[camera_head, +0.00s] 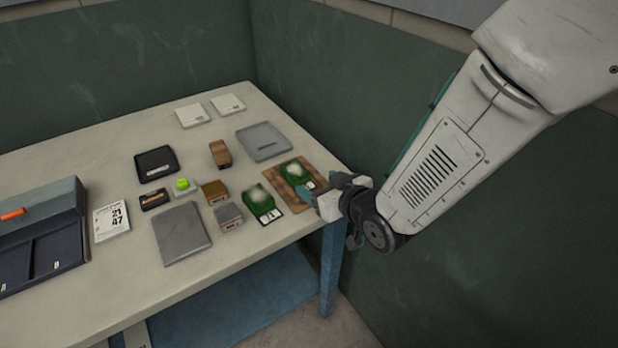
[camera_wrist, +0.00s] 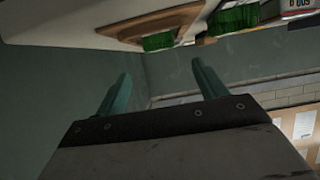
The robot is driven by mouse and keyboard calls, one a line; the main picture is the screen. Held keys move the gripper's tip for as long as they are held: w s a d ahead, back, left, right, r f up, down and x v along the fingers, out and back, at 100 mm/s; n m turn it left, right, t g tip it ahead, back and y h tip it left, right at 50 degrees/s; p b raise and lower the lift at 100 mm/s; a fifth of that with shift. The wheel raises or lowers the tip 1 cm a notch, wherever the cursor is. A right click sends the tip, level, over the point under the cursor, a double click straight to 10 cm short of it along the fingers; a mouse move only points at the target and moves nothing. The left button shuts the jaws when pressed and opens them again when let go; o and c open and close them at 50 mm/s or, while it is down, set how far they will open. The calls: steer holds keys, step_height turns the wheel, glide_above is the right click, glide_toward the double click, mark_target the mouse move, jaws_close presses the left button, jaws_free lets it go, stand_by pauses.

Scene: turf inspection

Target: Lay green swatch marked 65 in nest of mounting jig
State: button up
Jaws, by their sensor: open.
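Two green swatches with pale fuzzy tops and white labels lie near the table's right corner. One (camera_head: 262,203) is on the bare tabletop; the other (camera_head: 296,173) lies on a brown wooden board (camera_head: 318,175). Their numbers are too small to read in the head view. In the wrist view, green pieces (camera_wrist: 238,18) and the wooden board (camera_wrist: 165,24) show at the top, cut off or edge-on. I cannot tell for certain which thing is the mounting jig. My gripper (camera_head: 325,196) is open and empty beside the board at the table's edge; its teal fingers (camera_wrist: 160,78) are apart.
Grey plates (camera_head: 182,234) (camera_head: 263,141), a black tray (camera_head: 156,163), small blocks (camera_head: 215,191) and a number card (camera_head: 111,220) crowd the table. A blue-grey bin (camera_head: 45,240) stands at left. Green walls (camera_head: 330,80) enclose the back and right. The table's back left is clear.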

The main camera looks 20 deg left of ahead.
steer(key=shift+v, duration=1.45)
